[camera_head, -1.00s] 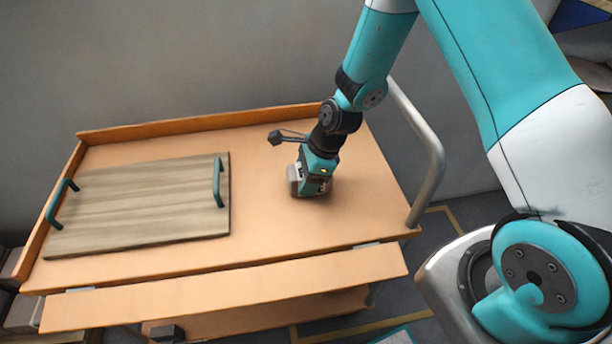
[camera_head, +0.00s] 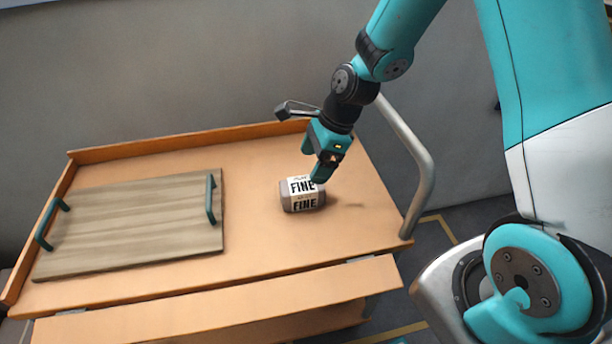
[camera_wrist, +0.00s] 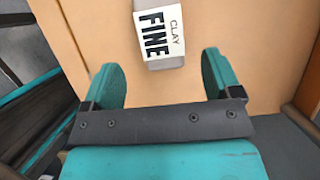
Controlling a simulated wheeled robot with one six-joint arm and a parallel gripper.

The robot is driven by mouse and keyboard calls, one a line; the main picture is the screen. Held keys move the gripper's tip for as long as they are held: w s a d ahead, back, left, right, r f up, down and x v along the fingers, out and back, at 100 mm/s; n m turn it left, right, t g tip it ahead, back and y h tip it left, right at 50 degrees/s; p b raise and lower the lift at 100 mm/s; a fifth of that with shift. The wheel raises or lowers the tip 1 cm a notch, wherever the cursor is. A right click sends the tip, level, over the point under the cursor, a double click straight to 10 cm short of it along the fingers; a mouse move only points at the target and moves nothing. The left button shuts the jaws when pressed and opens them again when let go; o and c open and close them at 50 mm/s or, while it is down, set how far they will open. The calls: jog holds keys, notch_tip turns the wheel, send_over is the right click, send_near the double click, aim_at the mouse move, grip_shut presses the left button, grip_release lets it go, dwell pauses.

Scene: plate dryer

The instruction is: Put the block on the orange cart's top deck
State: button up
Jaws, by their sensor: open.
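The block (camera_head: 302,207) is a small grey-brown block with a white label reading "FINE". It rests on the top deck (camera_head: 262,235) of the orange cart, right of the wooden tray. In the wrist view the block (camera_wrist: 158,30) lies beyond the fingertips, and its label reads "CLAY FINE". My gripper (camera_head: 318,165) is open and empty, tilted just above and behind the block. In the wrist view my gripper (camera_wrist: 162,75) shows its two teal fingers spread apart with the block between and ahead of them, apart from both.
A wooden tray (camera_head: 130,225) with teal handles lies on the left of the deck. A raised orange rim (camera_head: 190,140) runs along the back. A metal push handle (camera_head: 418,165) stands at the right end. The deck around the block is clear.

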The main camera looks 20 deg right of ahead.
jog(key=shift+v, duration=0.9)
jog(key=s+a+r+n, duration=0.4)
jog(key=s+r+n, duration=0.4)
jog(key=n, duration=0.5)
jog(key=s+a+r+n, duration=0.4)
jog(key=s+r+n, duration=0.5)
jog(key=s+n, duration=0.4)
jog(key=shift+r+n+g, duration=0.2)
jog(key=shift+n+g, duration=0.2)
jog(key=shift+n, duration=0.3)
jog(key=shift+s, duration=0.1)
jog(key=shift+c, duration=0.5)
